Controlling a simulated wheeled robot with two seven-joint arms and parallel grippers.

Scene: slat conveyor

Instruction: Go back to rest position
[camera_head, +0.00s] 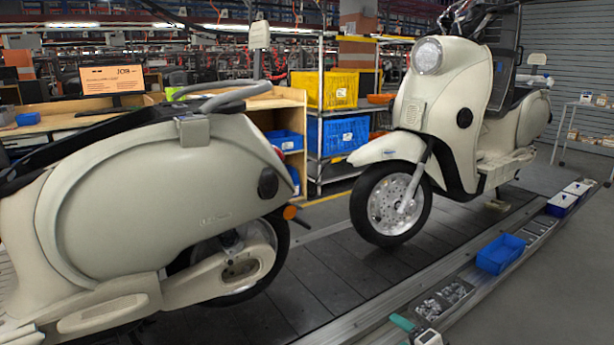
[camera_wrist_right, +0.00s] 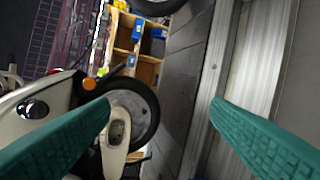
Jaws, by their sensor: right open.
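My right gripper (camera_wrist_right: 160,104) is open in the right wrist view, its two teal fingers wide apart with nothing between them. Behind the fingers, further off, are the rear wheel of a cream scooter (camera_wrist_right: 132,112) and the pale metal conveyor rail (camera_wrist_right: 205,115). The fingers look clear of both. In the head view a small teal piece (camera_head: 402,323) shows at the bottom edge; I cannot tell whether it is one of my fingertips. My left gripper is in neither view.
A cream scooter (camera_head: 150,200) fills the left of the head view, and a second scooter (camera_head: 440,110) stands further along the slat conveyor (camera_head: 330,270). A blue bin (camera_head: 500,254) sits on the rail. Shelves with yellow (camera_head: 325,90) and blue crates (camera_head: 338,137) stand behind. Grey floor (camera_head: 570,290) at right is clear.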

